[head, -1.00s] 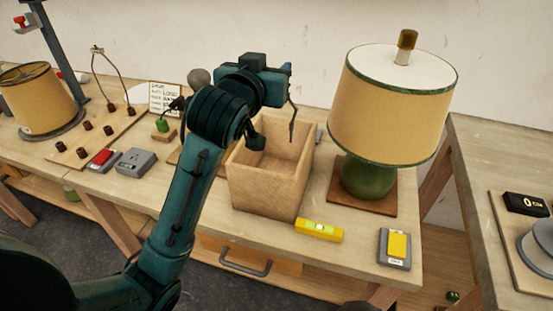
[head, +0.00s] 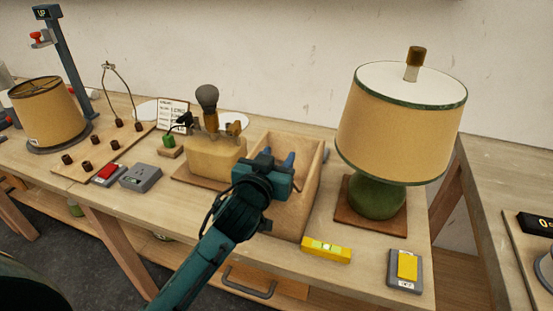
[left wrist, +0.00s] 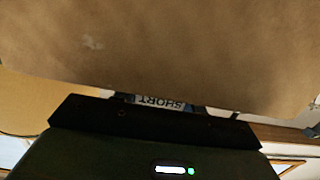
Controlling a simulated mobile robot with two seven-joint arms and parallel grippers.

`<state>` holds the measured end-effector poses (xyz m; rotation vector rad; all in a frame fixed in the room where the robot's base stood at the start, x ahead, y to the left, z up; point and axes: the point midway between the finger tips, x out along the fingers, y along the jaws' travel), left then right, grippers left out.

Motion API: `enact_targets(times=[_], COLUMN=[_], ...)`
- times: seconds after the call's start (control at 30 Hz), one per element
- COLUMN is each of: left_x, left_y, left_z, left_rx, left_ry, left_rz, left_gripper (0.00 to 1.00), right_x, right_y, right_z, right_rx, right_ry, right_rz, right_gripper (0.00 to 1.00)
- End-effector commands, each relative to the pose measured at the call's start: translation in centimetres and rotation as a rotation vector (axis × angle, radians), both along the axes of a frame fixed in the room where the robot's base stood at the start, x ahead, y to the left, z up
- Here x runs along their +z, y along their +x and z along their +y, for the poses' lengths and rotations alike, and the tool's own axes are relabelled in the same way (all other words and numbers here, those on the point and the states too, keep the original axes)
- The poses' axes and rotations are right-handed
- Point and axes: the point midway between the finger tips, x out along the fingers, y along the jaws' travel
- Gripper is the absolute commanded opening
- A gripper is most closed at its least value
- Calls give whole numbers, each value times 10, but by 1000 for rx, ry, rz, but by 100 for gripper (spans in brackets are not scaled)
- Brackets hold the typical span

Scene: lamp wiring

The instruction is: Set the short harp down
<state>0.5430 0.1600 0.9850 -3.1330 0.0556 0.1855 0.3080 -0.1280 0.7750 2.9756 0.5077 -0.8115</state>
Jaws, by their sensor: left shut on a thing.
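My left gripper (head: 278,159) is at the open wooden box (head: 311,187), its fingers over the box's inside. It is shut on the short harp, whose label reading "SHORT" (left wrist: 160,102) shows upside down between the fingers in the left wrist view. The rest of that harp is hidden behind my gripper and the box in the head view. I cannot tell whether it touches the box floor. A large tan surface (left wrist: 170,45), likely a box wall, fills the top of the left wrist view. My right gripper is not in view.
A green lamp with a tan shade (head: 400,120) stands right of the box. A yellow level (head: 326,250) and a yellow-topped switch (head: 407,266) lie in front. A tan block (head: 215,160) under a bulb (head: 207,97) stands left. Another harp (head: 118,90) stands on the peg board.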

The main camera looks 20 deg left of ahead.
Motion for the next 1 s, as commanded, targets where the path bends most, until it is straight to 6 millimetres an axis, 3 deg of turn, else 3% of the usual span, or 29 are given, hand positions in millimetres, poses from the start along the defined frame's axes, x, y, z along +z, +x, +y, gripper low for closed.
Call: enact_targets(times=[0.7, 0.73, 1.0], left_x=[-13, -14, -16], left_y=[0, 0, 0], left_z=[0, 0, 0], left_rx=[0, 0, 1], left_ry=[0, 0, 1], left_rz=[4, 5, 11], left_gripper=[14, 44, 63], right_x=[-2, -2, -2], right_y=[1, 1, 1], right_z=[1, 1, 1], right_rx=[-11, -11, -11], right_ry=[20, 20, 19], right_rz=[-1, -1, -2], right_gripper=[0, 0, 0])
